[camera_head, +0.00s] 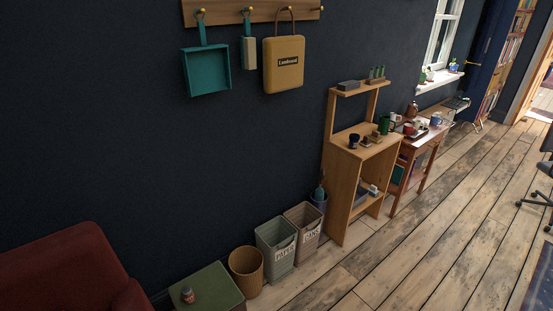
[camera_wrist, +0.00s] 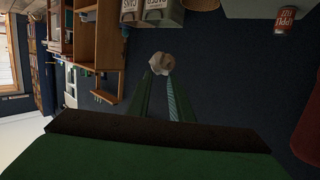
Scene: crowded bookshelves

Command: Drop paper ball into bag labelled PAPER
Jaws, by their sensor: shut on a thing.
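A crumpled whitish paper ball (camera_wrist: 161,63) is at the tips of my gripper (camera_wrist: 160,74) in the wrist view. The two green fingers are shut on it. The PAPER bag (camera_head: 281,262) is a grey-green open-topped container on the floor against the dark wall. It shows upside down at the top edge of the wrist view (camera_wrist: 167,13), beyond the ball and apart from it. The brownish CANS bag (camera_head: 311,239) stands right beside it, on its right in the head view. My gripper and the ball do not show in the head view.
A wooden shelf unit (camera_head: 345,200) stands right of the bags. A red armchair (camera_head: 65,270) is at lower left. The plank floor in front is clear.

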